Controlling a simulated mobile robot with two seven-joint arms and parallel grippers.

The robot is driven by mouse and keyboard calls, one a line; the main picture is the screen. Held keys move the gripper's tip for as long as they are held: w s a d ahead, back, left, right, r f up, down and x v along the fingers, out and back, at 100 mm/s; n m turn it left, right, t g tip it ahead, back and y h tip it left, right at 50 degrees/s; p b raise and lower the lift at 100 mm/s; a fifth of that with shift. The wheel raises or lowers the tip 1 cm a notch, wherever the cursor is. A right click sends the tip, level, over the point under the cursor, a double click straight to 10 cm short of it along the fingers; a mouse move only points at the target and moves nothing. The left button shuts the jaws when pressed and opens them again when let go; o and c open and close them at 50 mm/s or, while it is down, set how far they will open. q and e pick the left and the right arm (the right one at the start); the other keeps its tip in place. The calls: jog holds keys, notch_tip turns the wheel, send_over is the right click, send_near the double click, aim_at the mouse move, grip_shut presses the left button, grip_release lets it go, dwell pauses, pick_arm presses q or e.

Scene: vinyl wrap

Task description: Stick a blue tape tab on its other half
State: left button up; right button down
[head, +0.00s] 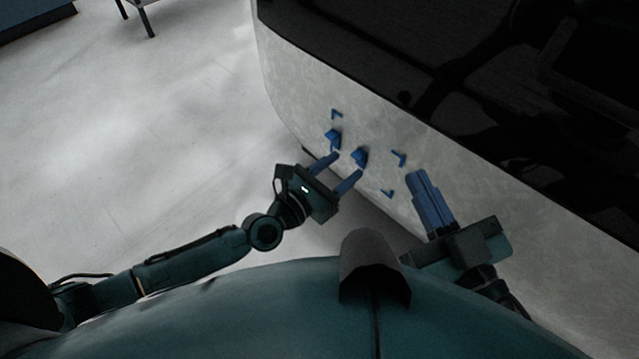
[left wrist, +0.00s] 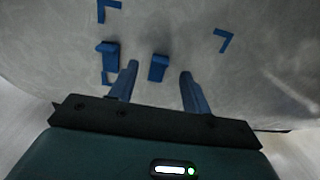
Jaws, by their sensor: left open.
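Two raised blue tape tabs stick out from a pale, mottled panel: a left tab (head: 333,138) and a right tab (head: 358,157). In the left wrist view, the right tab (left wrist: 158,67) lies between and just beyond my left fingertips, while the left tab (left wrist: 108,52) is outside the left finger. Flat blue corner pieces are on the panel: upper (head: 337,114), right (head: 400,158) and lower (head: 388,193). Another blue piece (left wrist: 106,78) shows below the left tab. My left gripper (head: 346,164) is open and empty. My right gripper (head: 422,175) has its fingers together, apart from the tabs.
The pale panel (head: 500,200) slopes down to the right, with a glossy black surface (head: 430,60) above it. Pale open floor (head: 150,130) lies to the left. A dark stand leg (head: 143,20) is far off at the top left.

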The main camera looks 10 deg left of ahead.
aim_at(355, 159)
pick_arm(q)
jog(key=shift+x, duration=1.9)
pick_arm(e)
jog(key=shift+w+r, duration=0.1)
jog(key=shift+r, duration=0.05)
pick_arm(q)
jog(key=shift+c, duration=0.2)
grip_shut()
jog(key=shift+s+a, duration=0.45)
jog(key=shift+s, duration=0.1)
jog(key=v, duration=0.7)
jog(key=shift+b, duration=0.45)
pick_arm(e)
jog(key=shift+f, duration=0.3)
jog(key=shift+y, duration=0.3)
